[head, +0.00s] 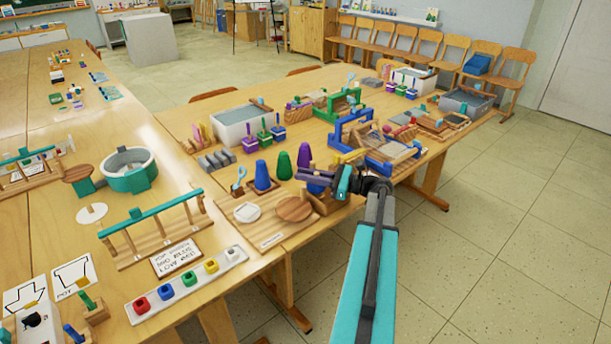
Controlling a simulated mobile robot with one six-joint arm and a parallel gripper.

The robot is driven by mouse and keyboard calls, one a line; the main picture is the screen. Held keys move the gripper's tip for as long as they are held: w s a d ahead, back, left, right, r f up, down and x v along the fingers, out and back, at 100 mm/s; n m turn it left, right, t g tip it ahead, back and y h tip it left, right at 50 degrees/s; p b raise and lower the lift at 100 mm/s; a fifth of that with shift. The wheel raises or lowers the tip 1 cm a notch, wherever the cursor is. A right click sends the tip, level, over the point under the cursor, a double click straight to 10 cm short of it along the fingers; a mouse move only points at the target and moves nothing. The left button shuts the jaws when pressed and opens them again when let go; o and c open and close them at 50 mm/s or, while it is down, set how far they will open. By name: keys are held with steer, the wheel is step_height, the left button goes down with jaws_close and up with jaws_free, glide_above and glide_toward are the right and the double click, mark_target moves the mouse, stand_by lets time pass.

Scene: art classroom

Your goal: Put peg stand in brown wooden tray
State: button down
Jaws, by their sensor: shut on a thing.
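My gripper (314,180) is at the front right of the middle table, at the end of my teal arm, which comes in from the lower right. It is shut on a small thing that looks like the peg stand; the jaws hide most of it. A brown wooden tray (326,204) appears to sit just below the gripper, partly covered by it, with blue showing inside. I cannot tell whether the held thing touches the tray.
Blue, green and purple cones (284,166) stand close left of the gripper. A round wooden disc (294,209) lies in front. A blue-framed wooden rack (392,150) stands behind right. A white bin (240,124) is farther back. Open floor (480,240) lies right.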

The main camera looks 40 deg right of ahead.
steer(key=shift+f, duration=0.6)
steer(key=shift+w+d+r, duration=0.1)
steer(key=shift+r, duration=0.65)
step_height(320, 180, up, 6)
steer(key=shift+p, duration=0.3)
stand_by(0.7)
stand_by(0.5)
steer(key=shift+f+b, duration=1)
steer(key=shift+b, duration=0.2)
steer(key=shift+b, duration=1.1)
stand_by(1.4)
steer(key=shift+f+b, duration=0.7)
steer(key=shift+b, duration=0.15)
stand_by(0.3)
